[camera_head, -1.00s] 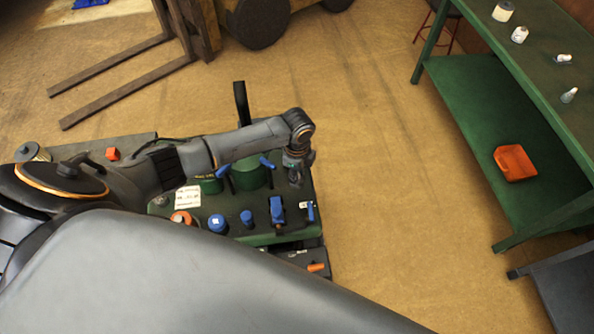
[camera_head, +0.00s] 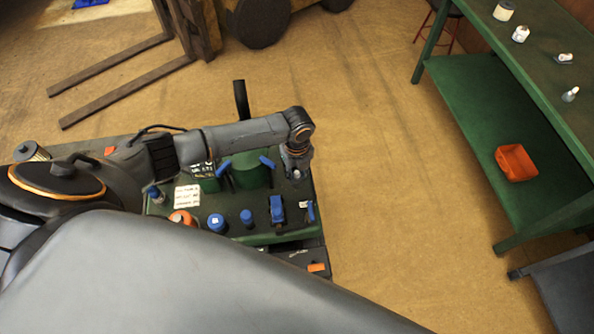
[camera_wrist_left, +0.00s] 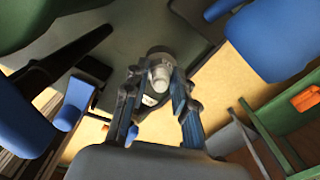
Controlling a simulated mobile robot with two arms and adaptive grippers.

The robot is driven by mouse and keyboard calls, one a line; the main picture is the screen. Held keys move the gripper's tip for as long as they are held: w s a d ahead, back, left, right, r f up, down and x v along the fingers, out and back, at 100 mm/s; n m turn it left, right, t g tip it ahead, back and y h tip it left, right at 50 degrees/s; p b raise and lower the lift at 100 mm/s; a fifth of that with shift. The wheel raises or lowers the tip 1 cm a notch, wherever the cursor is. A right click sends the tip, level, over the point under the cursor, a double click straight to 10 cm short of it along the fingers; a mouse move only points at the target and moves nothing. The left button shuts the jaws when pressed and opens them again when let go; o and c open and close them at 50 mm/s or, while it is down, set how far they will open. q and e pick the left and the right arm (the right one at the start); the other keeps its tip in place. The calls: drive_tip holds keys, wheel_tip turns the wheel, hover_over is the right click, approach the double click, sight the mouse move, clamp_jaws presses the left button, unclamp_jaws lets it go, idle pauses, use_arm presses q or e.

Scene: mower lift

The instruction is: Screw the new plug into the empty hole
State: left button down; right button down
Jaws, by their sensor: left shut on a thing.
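My left gripper (camera_head: 296,172) points down over the right end of the green tool-covered top in the head view. In the left wrist view its two fingers (camera_wrist_left: 157,92) are closed around a small grey-white cylindrical piece, which looks like the plug (camera_wrist_left: 160,74). A darker round fitting surrounds or lies just behind the piece; I cannot tell whether they touch. The empty hole cannot be made out. My right gripper is not in view.
A green shelf bench (camera_head: 460,110) with an orange bin (camera_head: 516,162) stands at right. Floor between is clear.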

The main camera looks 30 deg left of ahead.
use_arm(q)
drive_tip(key=m, duration=0.4)
drive_tip(key=shift+m+b, duration=0.35)
drive_tip(key=shift+m, duration=0.05)
drive_tip(key=shift+f+m, duration=0.1)
drive_tip(key=shift+m, duration=1.6)
drive_tip(key=c, duration=1)
unclamp_jaws()
